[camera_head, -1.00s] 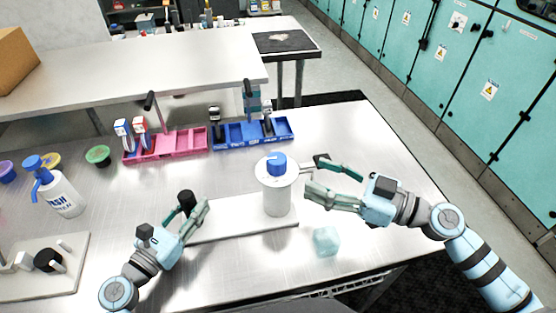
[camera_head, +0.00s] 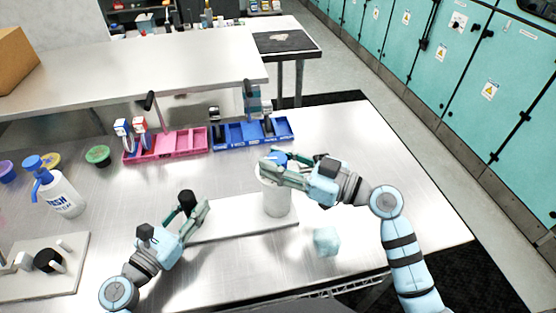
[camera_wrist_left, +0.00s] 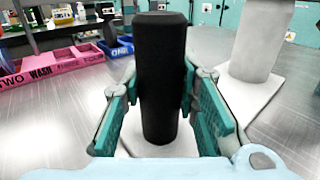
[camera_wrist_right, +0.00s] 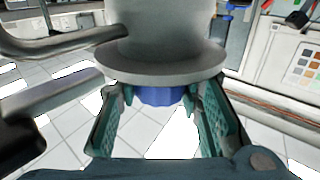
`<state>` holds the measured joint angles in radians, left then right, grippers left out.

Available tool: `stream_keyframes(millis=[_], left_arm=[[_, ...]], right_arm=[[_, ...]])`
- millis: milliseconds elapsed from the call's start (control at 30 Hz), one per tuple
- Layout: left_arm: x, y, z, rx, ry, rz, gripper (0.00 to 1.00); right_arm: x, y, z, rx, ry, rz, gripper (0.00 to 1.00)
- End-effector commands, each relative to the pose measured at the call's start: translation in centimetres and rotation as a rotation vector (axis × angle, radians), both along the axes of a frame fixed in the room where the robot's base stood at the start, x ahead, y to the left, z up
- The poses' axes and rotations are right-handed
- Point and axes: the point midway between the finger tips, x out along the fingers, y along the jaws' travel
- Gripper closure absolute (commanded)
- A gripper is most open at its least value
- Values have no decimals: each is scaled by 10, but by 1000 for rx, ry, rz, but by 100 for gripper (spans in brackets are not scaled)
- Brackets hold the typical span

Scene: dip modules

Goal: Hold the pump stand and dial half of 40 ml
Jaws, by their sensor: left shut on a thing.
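The pump stand has a long white base (camera_head: 240,222), a white cylinder (camera_head: 277,200) at its right end and a black post (camera_head: 187,196) at its left end. My left gripper (camera_head: 190,208) is shut on the black post, which stands upright between its fingers in the left wrist view (camera_wrist_left: 160,80). The blue dial (camera_head: 281,157) is on top of the cylinder, partly hidden by my right gripper (camera_head: 272,168). In the right wrist view the blue dial (camera_wrist_right: 162,96) sits between the open fingers, with little gap. The dial's marks cannot be read.
A pale blue cube (camera_head: 326,241) lies right of the stand. A pink tray (camera_head: 165,148) and a blue tray (camera_head: 252,133) stand behind. A wash bottle (camera_head: 62,193) and a white plate with a black knob (camera_head: 48,260) are at the left.

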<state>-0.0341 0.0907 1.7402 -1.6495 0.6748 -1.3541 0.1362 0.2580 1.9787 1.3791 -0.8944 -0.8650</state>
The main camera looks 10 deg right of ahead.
Motion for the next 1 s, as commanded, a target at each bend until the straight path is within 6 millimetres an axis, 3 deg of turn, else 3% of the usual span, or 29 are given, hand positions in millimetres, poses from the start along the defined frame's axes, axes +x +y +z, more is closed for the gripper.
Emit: stream_keyframes(millis=[200, 567, 867, 900, 1000], left_arm=[[0, 0, 0, 0, 0, 0, 100], [0, 0, 0, -1, -1, -1, 100], [0, 0, 0, -1, -1, -1, 100], [0, 0, 0, -1, -1, 0, 100], [0, 0, 0, -1, -1, 0, 100]], right_arm=[[-1, 1, -1, 0, 1, -31, 95], [-1, 2, 0, 5, 2, -365, 95], [0, 0, 0, -1, 0, -386, 95], [0, 0, 0, -1, 0, -386, 62], [0, 0, 0, -1, 0, -385, 46]])
